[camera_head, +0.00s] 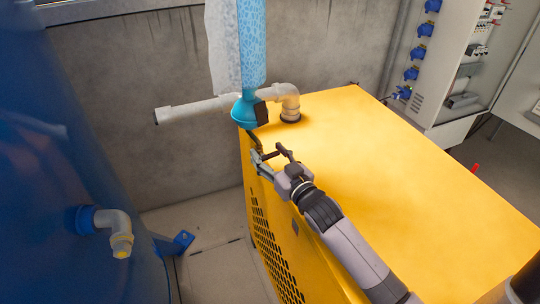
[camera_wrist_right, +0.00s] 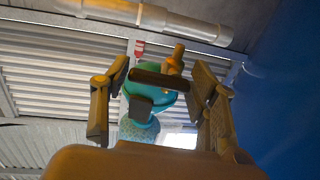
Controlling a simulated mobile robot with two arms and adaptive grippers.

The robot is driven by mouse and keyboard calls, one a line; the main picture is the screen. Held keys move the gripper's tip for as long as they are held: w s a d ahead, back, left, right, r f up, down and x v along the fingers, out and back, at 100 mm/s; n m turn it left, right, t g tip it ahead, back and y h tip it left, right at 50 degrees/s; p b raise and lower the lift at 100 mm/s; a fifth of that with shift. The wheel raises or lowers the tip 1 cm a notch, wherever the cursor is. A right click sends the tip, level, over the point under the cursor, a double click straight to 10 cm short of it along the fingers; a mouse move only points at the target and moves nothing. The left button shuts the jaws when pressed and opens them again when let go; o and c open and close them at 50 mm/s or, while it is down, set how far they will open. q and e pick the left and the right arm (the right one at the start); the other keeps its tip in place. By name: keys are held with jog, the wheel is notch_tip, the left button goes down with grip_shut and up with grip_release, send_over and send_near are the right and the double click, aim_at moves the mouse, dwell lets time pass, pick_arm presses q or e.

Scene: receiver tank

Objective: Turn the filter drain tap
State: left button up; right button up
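My right gripper (camera_head: 268,156) is open below the filter. Its fingers (camera_wrist_right: 157,88) stand either side of the handle; I cannot tell whether they touch it. My left gripper is out of view.
The yellow cabinet (camera_head: 390,190) lies under my right arm. A pale pipe (camera_head: 200,108) runs along the wall and bends down into the cabinet top. A large blue tank (camera_head: 60,180) with an elbow outlet (camera_head: 116,228) fills the left. An open electrical cabinet (camera_head: 455,60) stands at the back right.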

jog(key=shift+o, duration=1.2)
jog(key=shift+s+d, duration=0.1)
jog(key=shift+s, duration=0.05)
jog(key=shift+s+d+f, duration=0.1)
jog(key=shift+s+d, duration=0.1)
jog(key=shift+s, duration=0.05)
jog(key=v, duration=1.1)
jog(key=shift+s, duration=0.1)
